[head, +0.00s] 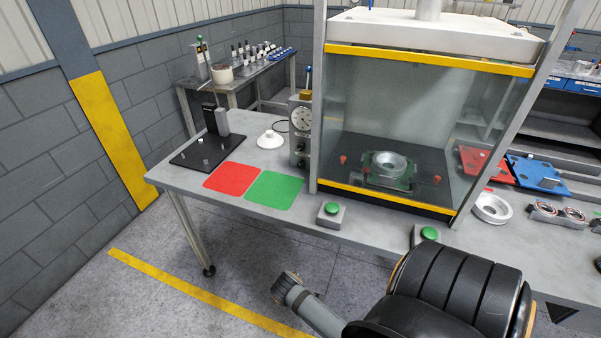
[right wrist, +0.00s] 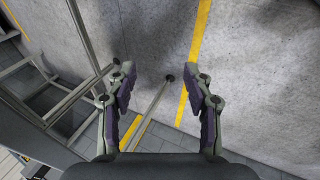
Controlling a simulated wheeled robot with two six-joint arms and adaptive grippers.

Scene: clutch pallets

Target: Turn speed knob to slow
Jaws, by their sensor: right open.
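A grey control box with a round dial gauge (head: 301,118) stands on the bench beside the left post of the press enclosure. Small dark knobs (head: 300,147) sit on its front, below the gauge. They are too small for me to read a speed marking or a setting. My right gripper (right wrist: 164,85) shows in the right wrist view with its two fingers wide apart and nothing between them. It hangs over the grey floor, with bench legs and a yellow line below. My left gripper is not in view.
A red mat (head: 231,178) and a green mat (head: 273,189) lie on the bench, left of a green push button (head: 332,209). A black fixture plate (head: 206,150) and a white cone-shaped part (head: 270,139) are near the box. The glass-sided enclosure stands right of it.

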